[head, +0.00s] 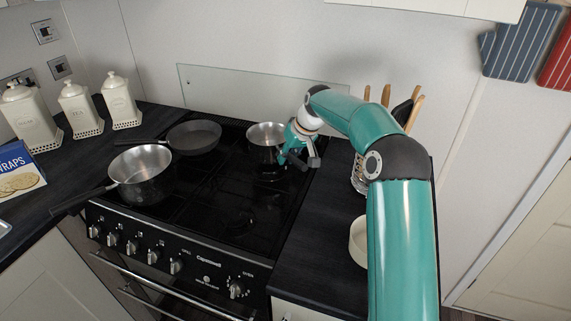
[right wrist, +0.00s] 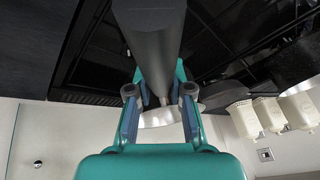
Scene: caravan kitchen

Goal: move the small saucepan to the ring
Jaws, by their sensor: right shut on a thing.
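The small saucepan (head: 266,134), a shiny steel pan, is at the back right of the black hob (head: 215,228). I cannot tell whether its base rests on the hob or is slightly raised. My right gripper (head: 298,157) is at its right side, shut on its dark handle. In the right wrist view the thick dark handle (right wrist: 157,45) runs between the fingers of my right gripper (right wrist: 159,103), with a piece of the steel pan (right wrist: 160,118) beyond. A dark ring (head: 240,213) at the hob's front right is bare. My left gripper is out of view.
A large steel pan (head: 142,182) stands front left on the hob, its handle over the left worktop. A dark frying pan (head: 194,136) is at the back left. A glass splashback (head: 225,88) stands behind. A utensil holder (head: 358,177) and a white bowl (head: 357,240) are at right.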

